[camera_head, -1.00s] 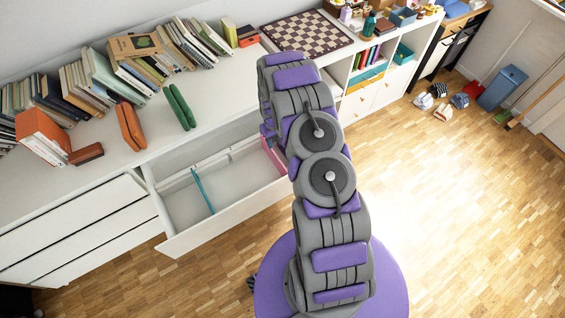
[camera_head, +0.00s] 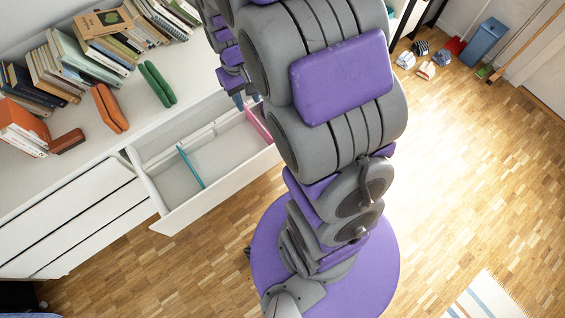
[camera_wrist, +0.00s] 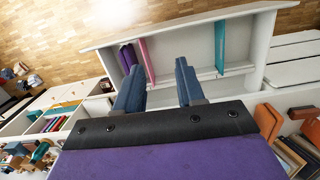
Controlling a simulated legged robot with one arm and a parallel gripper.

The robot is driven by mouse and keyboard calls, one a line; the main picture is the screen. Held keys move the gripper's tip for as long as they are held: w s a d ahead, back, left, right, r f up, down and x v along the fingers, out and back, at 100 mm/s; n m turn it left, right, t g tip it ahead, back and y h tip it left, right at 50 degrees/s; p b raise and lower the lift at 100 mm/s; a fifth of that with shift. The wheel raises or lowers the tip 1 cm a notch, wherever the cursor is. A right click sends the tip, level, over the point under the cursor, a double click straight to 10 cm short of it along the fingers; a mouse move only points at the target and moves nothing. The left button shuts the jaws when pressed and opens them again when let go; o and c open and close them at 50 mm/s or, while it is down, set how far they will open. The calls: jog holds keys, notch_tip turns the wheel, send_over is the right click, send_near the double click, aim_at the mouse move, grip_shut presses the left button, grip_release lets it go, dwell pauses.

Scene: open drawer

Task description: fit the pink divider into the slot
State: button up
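The pink divider (camera_head: 259,124) is inside the open drawer (camera_head: 212,193), near its right end. In the wrist view the pink divider (camera_wrist: 147,60) stands tilted across the drawer, beside dark purple items (camera_wrist: 127,57). A teal divider (camera_head: 191,167) crosses the drawer further left; it also shows in the wrist view (camera_wrist: 220,47). My gripper (camera_wrist: 159,65) is open and empty, its two blue fingers pointing at the drawer. The pink divider appears close to the left finger. In the head view my gripper (camera_head: 246,101) hangs over the drawer's back right. I cannot make out the slot.
A white counter (camera_head: 105,165) behind the drawer carries rows of books (camera_head: 75,60), orange items (camera_head: 109,108) and a green item (camera_head: 157,84). Closed drawers (camera_head: 75,225) are at left. Wood floor (camera_head: 470,180) is open at right.

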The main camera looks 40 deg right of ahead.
jog(key=s+a+r, duration=0.2)
jog(key=s+r, duration=0.1)
jog(key=s, duration=0.5)
jog(key=s+a+r, duration=0.2)
jog(key=s+r, duration=0.1)
jog(key=s, duration=0.5)
jog(key=s+a+r, duration=0.2)
jog(key=s+r, duration=0.1)
jog(key=s, duration=0.5)
jog(key=shift+g, duration=0.3)
jog(key=shift+f, duration=0.1)
